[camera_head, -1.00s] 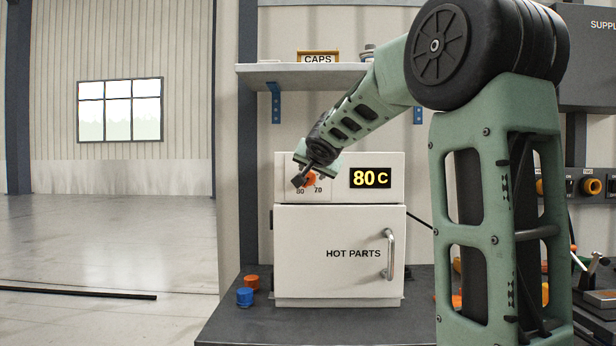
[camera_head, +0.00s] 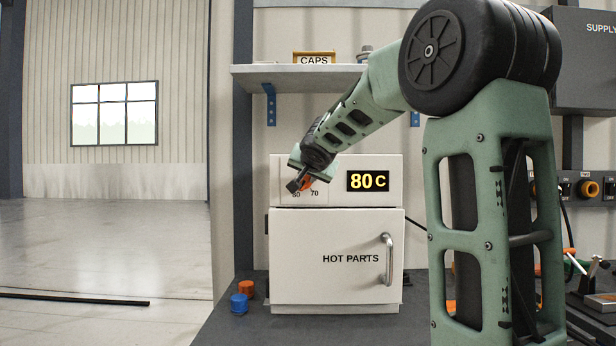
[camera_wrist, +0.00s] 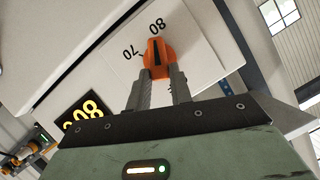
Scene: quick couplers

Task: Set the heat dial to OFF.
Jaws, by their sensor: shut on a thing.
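The heat dial (camera_head: 309,182) is an orange knob on the upper left panel of the white HOT PARTS cabinet (camera_head: 300,255). It also shows in the wrist view (camera_wrist: 153,50), with a dark pointer line directed roughly at the 80 mark. The marks 70 and 80 are readable; no OFF mark is legible, as my gripper covers part of the panel. My gripper (camera_head: 298,184) is shut on the dial, with a finger on each side of it in the wrist view (camera_wrist: 161,75). The display (camera_head: 368,181) reads 80 C.
The cabinet door has a vertical handle (camera_head: 388,258). A blue cap (camera_head: 239,303) and an orange cap (camera_head: 246,288) stand on the dark bench left of the cabinet. A shelf (camera_head: 300,77) with a CAPS box (camera_head: 314,58) hangs above.

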